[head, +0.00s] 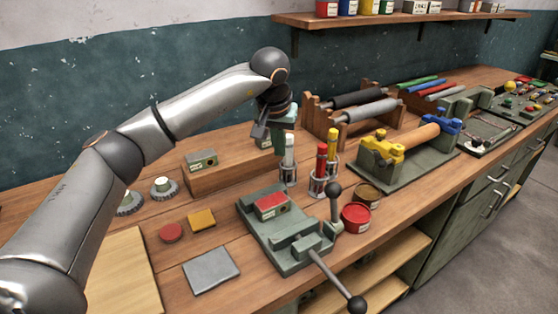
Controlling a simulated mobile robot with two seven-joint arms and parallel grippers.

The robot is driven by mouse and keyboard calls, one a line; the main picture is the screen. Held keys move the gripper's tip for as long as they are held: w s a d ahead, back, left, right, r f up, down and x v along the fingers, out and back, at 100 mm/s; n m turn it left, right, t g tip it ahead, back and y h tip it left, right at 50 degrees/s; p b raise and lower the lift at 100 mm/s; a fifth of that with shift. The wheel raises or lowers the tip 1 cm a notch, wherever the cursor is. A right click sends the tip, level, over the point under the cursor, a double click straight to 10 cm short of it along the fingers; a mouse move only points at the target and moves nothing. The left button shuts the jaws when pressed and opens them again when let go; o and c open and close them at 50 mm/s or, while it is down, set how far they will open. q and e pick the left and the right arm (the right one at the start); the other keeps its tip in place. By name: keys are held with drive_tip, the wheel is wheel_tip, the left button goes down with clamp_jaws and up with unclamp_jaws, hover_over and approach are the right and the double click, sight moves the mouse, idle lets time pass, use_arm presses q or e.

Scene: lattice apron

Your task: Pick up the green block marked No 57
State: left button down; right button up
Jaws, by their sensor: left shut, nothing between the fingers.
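A grey-green block (201,160) with a pale label sits on the left part of a long wooden block (215,178); the number on it is too small to read. A second greenish block (264,142) shows at the right end of that wooden block, partly hidden by my gripper. My left gripper (272,135) points down, shut and empty, just above and in front of this second block; I cannot tell if it touches it. A red block (271,205) with a label lies in the green vise-like fixture (262,231). My right gripper is not in view.
Cups with white, red and yellow sticks (318,182) stand right of the gripper. Red tins (355,217) and an upright black-knobbed lever (335,205) are nearby. A roller rack (352,115) stands behind. A grey plate (211,270) and small coloured pieces lie front left.

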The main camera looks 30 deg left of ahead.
sight(281, 186)
use_arm(q)
drive_tip(key=x, duration=0.4)
drive_tip(key=p+x, duration=0.1)
drive_tip(key=x, duration=0.4)
drive_tip(key=shift+s+d+f, duration=0.15)
drive_tip(key=shift+s+f, duration=0.05)
drive_tip(key=shift+s+d+f+p, duration=0.2)
drive_tip(key=shift+s+f, duration=0.1)
drive_tip(key=shift+s, duration=0.15)
drive_tip(key=shift+s+d+f+p, duration=0.2)
drive_tip(key=shift+s+f, duration=0.1)
drive_tip(key=shift+s, duration=0.4)
drive_tip(key=shift+s+d+r, duration=0.15)
drive_tip(key=shift+s+r, duration=0.6)
drive_tip(key=shift+s, duration=0.35)
drive_tip(key=shift+w+f, duration=0.15)
drive_tip(key=shift+w, duration=0.05)
drive_tip(key=shift+w+f, duration=0.15)
drive_tip(key=shift+w, duration=0.1)
drive_tip(key=shift+s, duration=0.1)
